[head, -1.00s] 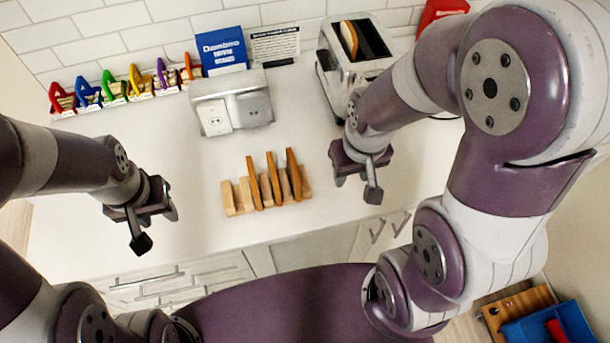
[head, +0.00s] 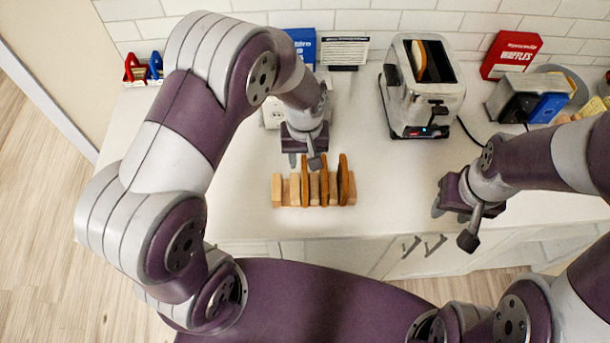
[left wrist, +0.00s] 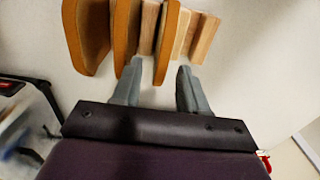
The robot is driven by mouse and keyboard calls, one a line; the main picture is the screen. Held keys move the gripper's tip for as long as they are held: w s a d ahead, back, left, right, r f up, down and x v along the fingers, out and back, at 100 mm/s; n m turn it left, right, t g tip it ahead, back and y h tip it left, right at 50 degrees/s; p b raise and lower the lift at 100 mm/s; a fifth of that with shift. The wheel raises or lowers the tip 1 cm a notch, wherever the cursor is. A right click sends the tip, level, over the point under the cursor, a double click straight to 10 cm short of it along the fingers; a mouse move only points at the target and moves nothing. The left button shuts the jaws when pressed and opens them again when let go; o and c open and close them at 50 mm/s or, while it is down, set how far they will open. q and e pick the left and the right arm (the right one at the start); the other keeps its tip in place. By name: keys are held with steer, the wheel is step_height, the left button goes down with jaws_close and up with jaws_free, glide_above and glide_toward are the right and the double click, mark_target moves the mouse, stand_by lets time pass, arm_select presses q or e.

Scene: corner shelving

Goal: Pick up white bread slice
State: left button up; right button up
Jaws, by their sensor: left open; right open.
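A wooden rack (head: 277,190) on the white counter holds brown-crusted bread slices on edge: a left one (head: 305,185), a middle one (head: 325,186) and a right one (head: 343,180). Their faces are mostly hidden, so I cannot tell which is white bread. My left gripper (head: 304,163) is open at the rack's back side. In the left wrist view its open fingers (left wrist: 157,84) flank the end of the nearest slice (left wrist: 167,45), apparently without gripping it. Another slice with a pale face (head: 419,62) stands in the toaster (head: 421,115). My right gripper (head: 452,225) is open and empty over the counter's front.
A red waffles box (head: 511,55) and a grey container with a blue item (head: 549,107) stand at the back right. A blue box (head: 300,46), a black-and-white sign (head: 343,52) and coloured clips (head: 140,68) line the back left. The counter between rack and right gripper is clear.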

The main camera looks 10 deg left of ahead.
arm_select(q)
steer(key=shift+f, duration=1.2)
steer(key=c, duration=0.8)
steer(key=shift+r, duration=0.15)
